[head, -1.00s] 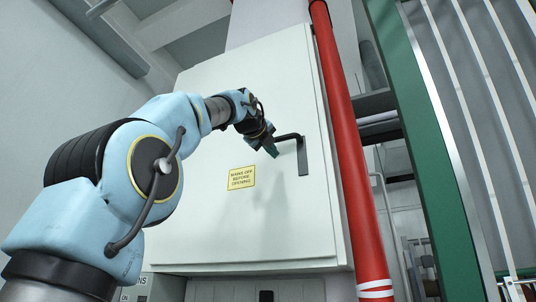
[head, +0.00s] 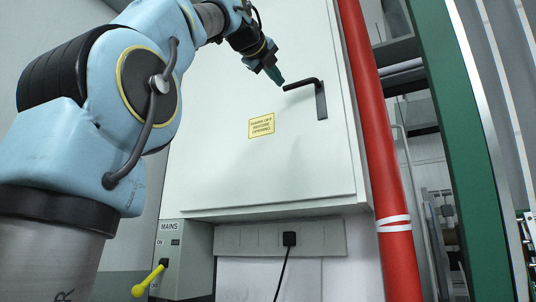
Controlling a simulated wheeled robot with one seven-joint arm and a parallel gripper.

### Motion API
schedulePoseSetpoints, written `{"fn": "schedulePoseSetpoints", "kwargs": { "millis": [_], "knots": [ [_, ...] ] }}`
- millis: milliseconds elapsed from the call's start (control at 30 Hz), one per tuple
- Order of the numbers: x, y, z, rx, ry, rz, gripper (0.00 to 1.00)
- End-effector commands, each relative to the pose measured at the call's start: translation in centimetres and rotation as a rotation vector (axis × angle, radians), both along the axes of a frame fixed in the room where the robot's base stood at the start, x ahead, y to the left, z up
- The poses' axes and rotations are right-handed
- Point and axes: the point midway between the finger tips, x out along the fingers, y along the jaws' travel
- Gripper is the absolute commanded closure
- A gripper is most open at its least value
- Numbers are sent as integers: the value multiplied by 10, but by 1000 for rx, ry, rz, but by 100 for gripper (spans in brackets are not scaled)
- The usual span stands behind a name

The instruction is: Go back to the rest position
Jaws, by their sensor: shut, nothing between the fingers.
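My gripper (head: 274,75) is shut and empty, at the upper middle of the head view. Its fingertips are just left of and slightly above the black handle (head: 303,85) of a white cabinet, with a small visible gap. The handle is L-shaped, its lever pointing left and its plate running down. My arm comes in from the left and bends over at the top edge of the picture.
The white cabinet (head: 220,168) bears a yellow label (head: 261,125) and its door looks closed. Below are a grey mains box (head: 185,255) with a yellow lever (head: 148,280) and a black plug (head: 289,239) with cable. A red pipe (head: 378,150) and green post (head: 455,150) stand right.

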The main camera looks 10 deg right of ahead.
Motion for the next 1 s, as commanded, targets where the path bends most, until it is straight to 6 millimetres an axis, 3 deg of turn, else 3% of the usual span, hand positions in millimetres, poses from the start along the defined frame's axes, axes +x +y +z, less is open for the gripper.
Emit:
{"fn": "schedulePoseSetpoints", "kwargs": {
  "millis": [267, 367, 433, 567, 700, 833, 1000],
  "knots": [
    [3, -1, -3, -2, 10, 2, 100],
    [20, -4, -20, -27, 74, 16, 100],
    [42, -7, -44, -64, 163, 38, 100],
    [94, -9, -116, -176, 399, 116, 100],
    [142, 0, -206, -324, 655, 237, 100],
    [172, 16, -295, -470, 871, 375, 100],
    [187, 48, -415, -676, 1119, 594, 100]
  ]
}}
